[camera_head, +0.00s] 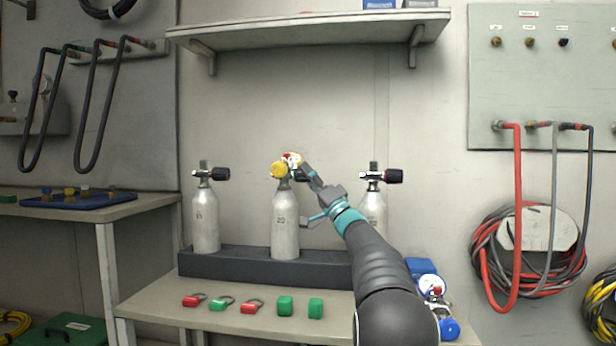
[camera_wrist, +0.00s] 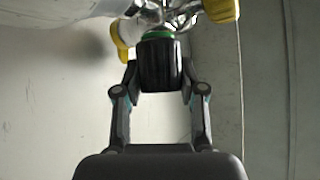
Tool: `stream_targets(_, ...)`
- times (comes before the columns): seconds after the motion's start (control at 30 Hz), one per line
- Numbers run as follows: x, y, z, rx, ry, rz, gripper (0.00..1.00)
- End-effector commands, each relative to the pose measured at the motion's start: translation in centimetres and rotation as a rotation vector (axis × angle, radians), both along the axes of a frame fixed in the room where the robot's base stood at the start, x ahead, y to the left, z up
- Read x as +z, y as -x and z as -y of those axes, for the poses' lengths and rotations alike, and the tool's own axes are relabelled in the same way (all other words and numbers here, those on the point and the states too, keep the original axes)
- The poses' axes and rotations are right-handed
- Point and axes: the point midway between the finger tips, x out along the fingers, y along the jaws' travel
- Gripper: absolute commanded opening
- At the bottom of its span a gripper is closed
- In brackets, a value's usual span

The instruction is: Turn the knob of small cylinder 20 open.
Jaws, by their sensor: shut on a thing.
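Small cylinder 20 (camera_head: 285,222) stands upright in the middle of the dark rack, a silver bottle with its number on the front. A yellow and red fitting with a gauge (camera_head: 279,170) sits on its valve. My gripper (camera_head: 306,172) reaches in from the right at the valve's height. In the wrist view my gripper (camera_wrist: 160,80) has its two fingers on either side of the black knob (camera_wrist: 160,64), shut on it. A green ring shows at the knob's base, against the shiny valve. The knob is mostly hidden by my gripper in the head view.
Two more cylinders stand in the rack (camera_head: 240,264), one left (camera_head: 205,220) and one right (camera_head: 374,208), partly behind my arm. Red and green tags and green blocks (camera_head: 285,306) lie on the bench in front. A shelf (camera_head: 310,30) hangs above. A gauge (camera_head: 432,284) lies at the right.

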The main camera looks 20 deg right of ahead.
Motion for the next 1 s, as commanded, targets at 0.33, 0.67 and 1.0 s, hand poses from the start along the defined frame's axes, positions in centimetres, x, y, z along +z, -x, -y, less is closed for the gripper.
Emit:
stream_targets(0.33, -0.2, -0.1, 0.0, 0.000, -0.001, -0.004, 0.67)
stream_targets(0.67, -0.2, 0.1, 0.1, -0.001, -0.001, -0.003, 0.67)
stream_targets(1.0, -3.1, 3.1, 1.6, -0.002, -0.003, -0.005, 0.67)
